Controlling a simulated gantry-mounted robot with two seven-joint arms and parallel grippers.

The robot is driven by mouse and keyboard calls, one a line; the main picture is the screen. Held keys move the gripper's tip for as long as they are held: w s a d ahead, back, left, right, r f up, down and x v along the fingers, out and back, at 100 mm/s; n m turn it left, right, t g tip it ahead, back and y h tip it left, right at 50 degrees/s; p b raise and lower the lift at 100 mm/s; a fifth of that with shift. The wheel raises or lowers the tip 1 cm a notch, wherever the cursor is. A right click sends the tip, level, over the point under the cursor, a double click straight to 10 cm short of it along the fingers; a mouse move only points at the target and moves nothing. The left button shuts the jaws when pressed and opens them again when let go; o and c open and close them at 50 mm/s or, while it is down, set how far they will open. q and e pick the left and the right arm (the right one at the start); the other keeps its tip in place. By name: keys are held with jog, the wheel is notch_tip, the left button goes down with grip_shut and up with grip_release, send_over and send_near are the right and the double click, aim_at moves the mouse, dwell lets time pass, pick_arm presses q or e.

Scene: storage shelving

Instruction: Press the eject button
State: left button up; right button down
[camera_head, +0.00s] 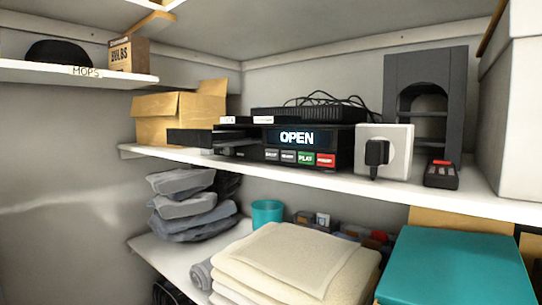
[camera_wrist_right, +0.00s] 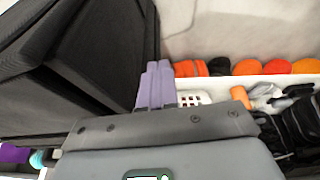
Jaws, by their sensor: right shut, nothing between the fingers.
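A black player (camera_head: 340,142) stands on the middle shelf in the head view, its display (camera_head: 297,138) reading "OPEN". A row of buttons runs below the display: two dark grey ones, a green PLAY button (camera_head: 306,159) and a red button (camera_head: 325,160). The small labels are too blurred for me to tell which is eject. A black tray (camera_head: 195,137) sticks out to the left of the player. My right gripper (camera_wrist_right: 155,85) is shut and empty in the right wrist view, away from the player's front. My left gripper is in neither view.
A white socket block with a black plug (camera_head: 376,153) stands right of the player, and a remote (camera_head: 441,174) lies beyond it. A cardboard box (camera_head: 180,112) stands behind the tray. In the wrist view, a large black box-like shape (camera_wrist_right: 75,65) is close beside the gripper.

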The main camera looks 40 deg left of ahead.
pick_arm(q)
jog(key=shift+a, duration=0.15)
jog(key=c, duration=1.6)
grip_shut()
